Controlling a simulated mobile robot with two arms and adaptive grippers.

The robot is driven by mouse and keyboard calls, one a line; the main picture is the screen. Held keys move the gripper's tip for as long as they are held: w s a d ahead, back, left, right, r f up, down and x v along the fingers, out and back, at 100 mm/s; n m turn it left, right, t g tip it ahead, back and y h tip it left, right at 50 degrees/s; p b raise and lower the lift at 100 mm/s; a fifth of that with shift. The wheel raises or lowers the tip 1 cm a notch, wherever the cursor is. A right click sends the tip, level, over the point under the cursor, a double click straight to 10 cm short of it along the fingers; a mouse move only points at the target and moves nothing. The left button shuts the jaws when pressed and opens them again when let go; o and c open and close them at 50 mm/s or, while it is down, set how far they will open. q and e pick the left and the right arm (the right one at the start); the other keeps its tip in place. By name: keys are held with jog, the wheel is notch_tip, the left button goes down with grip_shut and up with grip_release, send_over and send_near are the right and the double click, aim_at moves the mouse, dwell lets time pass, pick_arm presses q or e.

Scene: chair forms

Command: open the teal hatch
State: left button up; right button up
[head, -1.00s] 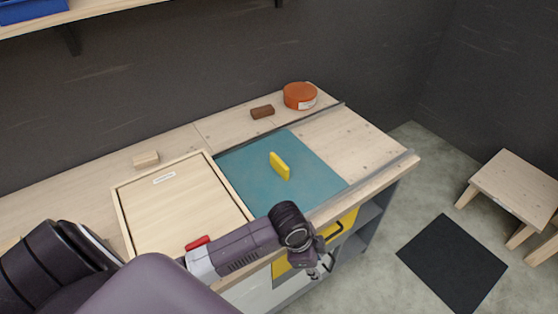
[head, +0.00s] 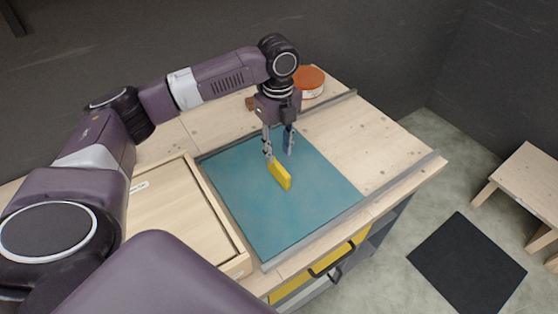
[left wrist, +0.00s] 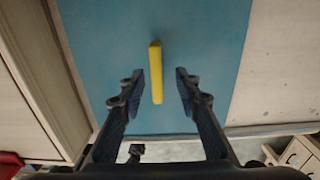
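The teal hatch (head: 313,188) is a flat square panel lying in the wooden worktop between two grey rails; it fills the middle of the left wrist view (left wrist: 103,35). A yellow upright handle (head: 280,176) stands on it. My left gripper (head: 279,156) points down above the hatch at the handle. In the left wrist view its two fingers (left wrist: 158,82) are apart, with the yellow handle (left wrist: 156,72) between and ahead of them, a gap showing on each side. My right gripper is not in view.
A pale wooden framed panel (head: 175,222) lies left of the hatch. An orange round tin (head: 310,82) stands at the back. A yellow drawer front (head: 292,288) with a dark handle is below the counter edge. A wooden stool (head: 527,185) and black mat (head: 467,262) are on the floor at right.

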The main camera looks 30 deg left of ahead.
aim_at(278, 166)
pick_arm(q)
jog(key=shift+s+d+f, duration=0.15)
jog(key=shift+s, duration=0.1)
jog(key=shift+s+d+f+p, duration=0.2)
jog(key=shift+s+d+f, duration=0.1)
jog(key=shift+f, duration=0.2)
jog(key=shift+s+d+f+p, duration=0.15)
jog(key=shift+s+f, duration=0.15)
jog(key=shift+f, duration=0.2)
notch_tip(278, 166, down, 3)
jog(key=shift+w+a+r, duration=0.1)
jog(key=shift+w+r, duration=0.05)
jog(key=shift+r, duration=0.05)
jog(key=shift+w+f, duration=0.1)
jog(key=shift+f, duration=0.7)
jog(key=shift+a, duration=0.1)
grip_shut()
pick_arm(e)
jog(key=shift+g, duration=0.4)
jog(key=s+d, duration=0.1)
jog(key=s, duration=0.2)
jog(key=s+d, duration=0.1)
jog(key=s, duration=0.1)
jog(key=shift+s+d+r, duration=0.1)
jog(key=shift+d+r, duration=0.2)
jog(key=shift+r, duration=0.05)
